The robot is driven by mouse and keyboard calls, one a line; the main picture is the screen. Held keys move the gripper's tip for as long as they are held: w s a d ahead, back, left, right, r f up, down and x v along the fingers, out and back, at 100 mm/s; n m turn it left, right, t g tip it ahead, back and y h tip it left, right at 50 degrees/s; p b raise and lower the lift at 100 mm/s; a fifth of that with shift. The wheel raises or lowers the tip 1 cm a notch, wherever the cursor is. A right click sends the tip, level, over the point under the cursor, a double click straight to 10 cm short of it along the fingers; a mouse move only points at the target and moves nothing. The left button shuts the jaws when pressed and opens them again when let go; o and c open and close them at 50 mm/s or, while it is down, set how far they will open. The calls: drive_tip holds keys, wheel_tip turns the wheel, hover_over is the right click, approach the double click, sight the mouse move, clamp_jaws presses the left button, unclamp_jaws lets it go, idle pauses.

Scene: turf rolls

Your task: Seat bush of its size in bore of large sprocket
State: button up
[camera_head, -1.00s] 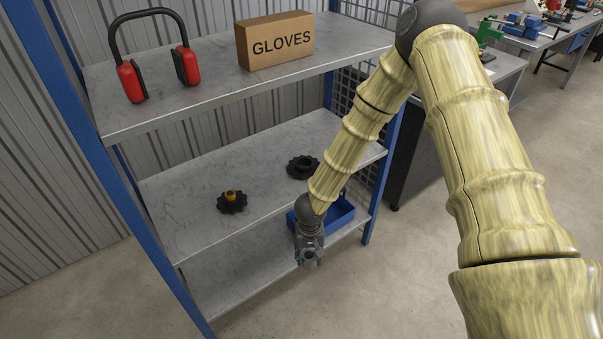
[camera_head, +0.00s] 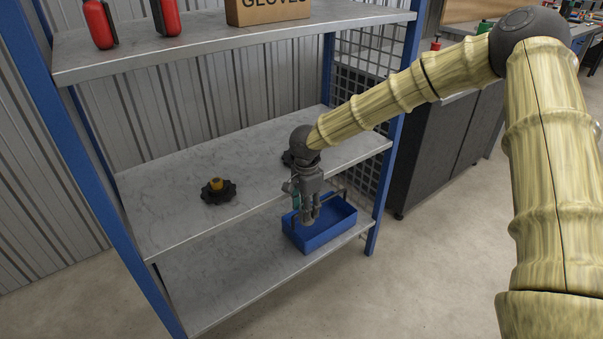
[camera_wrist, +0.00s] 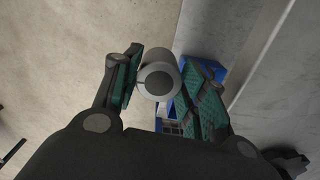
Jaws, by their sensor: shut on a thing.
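My gripper (camera_head: 308,212) hangs in front of the middle shelf's edge, above the blue bin. In the wrist view its green-padded fingers (camera_wrist: 160,88) are shut on a grey round bush (camera_wrist: 158,82) with a darker round end face. A black toothed sprocket (camera_head: 288,159) on the middle shelf is mostly hidden behind my wrist; it appears the larger one. Another black sprocket (camera_head: 218,196) lies to the left on the same shelf, with a brass-coloured bush (camera_head: 216,183) standing at its centre. The bore of the right-hand sprocket is hidden.
The blue bin (camera_head: 335,236) with a handle stands on the lower shelf (camera_head: 220,285). The middle shelf (camera_head: 160,215) is clear around the left sprocket. A blue post (camera_head: 388,150) stands at right.

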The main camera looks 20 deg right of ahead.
drive_tip(key=m+b, duration=0.1)
drive_tip(key=b, duration=0.1)
drive_tip(key=w+r+m+b, duration=0.1)
drive_tip(key=b, duration=0.1)
drive_tip(key=m+b, duration=0.2)
drive_tip(key=shift+w+d+r, duration=0.2)
drive_tip(key=shift+d+r, duration=0.05)
drive_tip(key=shift+r, duration=0.05)
wheel_tip(320, 180, up, 3)
drive_tip(key=m+b, duration=0.3)
drive_tip(key=b, duration=0.2)
drive_tip(key=shift+d+f, duration=0.1)
drive_tip(key=shift+f, duration=0.1)
drive_tip(key=w+d+r+m, duration=0.2)
drive_tip(key=w+r+m, duration=0.2)
drive_tip(key=r+m, duration=0.65)
drive_tip(key=shift+m, duration=0.75)
drive_tip(key=w+f+b, duration=0.1)
drive_tip(key=w, duration=0.4)
drive_tip(key=w+d+b, duration=0.1)
drive_tip(key=w, duration=0.4)
drive_tip(key=w+d+f+b, duration=0.1)
drive_tip(key=w, duration=0.4)
drive_tip(key=shift+w+f, duration=0.1)
drive_tip(key=shift+f, duration=0.25)
drive_tip(key=shift+f+b, duration=1.15)
drive_tip(key=shift+f, duration=0.65)
drive_tip(key=o, duration=1.3)
drive_tip(key=shift+c, duration=0.2)
